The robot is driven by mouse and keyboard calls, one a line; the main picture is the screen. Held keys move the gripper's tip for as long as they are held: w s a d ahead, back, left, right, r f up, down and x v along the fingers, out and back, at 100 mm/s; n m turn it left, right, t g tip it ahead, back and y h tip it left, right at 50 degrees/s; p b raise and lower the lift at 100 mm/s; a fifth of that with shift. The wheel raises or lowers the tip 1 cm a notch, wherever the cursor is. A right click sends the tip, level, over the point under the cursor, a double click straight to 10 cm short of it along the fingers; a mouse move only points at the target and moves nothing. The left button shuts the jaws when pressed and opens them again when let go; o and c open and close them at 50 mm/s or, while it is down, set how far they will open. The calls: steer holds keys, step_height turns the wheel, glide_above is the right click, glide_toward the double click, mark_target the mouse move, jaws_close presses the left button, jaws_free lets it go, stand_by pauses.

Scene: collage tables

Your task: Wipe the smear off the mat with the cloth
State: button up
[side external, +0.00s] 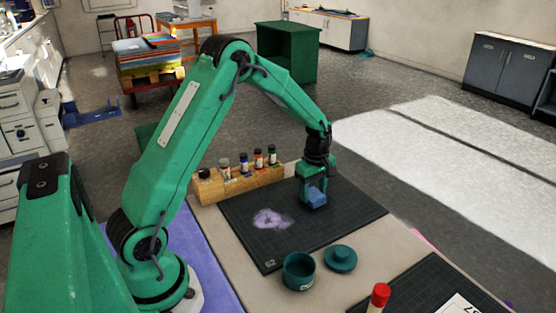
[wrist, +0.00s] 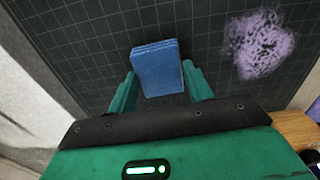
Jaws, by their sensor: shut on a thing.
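A blue folded cloth (side external: 315,197) is between the fingers of my gripper (side external: 313,184), at or just above the dark gridded mat (side external: 349,204). The wrist view shows the cloth (wrist: 157,68) held between the two green fingers of my gripper (wrist: 160,85). My gripper is shut on the cloth. A pale purple smear (side external: 272,219) lies on the mat, left of the cloth in the side view. In the wrist view the smear (wrist: 259,44) is at the upper right, apart from the cloth. I cannot tell whether the cloth touches the mat.
A wooden rack (side external: 238,184) with several small bottles stands along the mat's back left edge. A teal pot (side external: 299,271) and its lid (side external: 341,259) sit in front of the mat. A red-capped tube (side external: 379,296) stands by a second dark mat (side external: 425,288). The mat around the smear is clear.

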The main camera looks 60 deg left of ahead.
mark_target(310, 194)
steer(key=shift+r, duration=1.85)
steer(key=shift+c, duration=0.6)
steer(key=shift+s+a, duration=0.3)
steer(key=shift+s, duration=0.15)
steer(key=s+a, duration=0.1)
steer(key=s, duration=0.3)
steer(key=s+a, duration=0.2)
steer(key=s, duration=0.3)
steer(key=s+a, duration=0.1)
steer(key=s, duration=0.3)
steer(key=shift+s+a, duration=0.15)
steer(key=shift+a, duration=0.2)
steer(key=shift+s, duration=0.65)
steer(key=shift+f, duration=0.15)
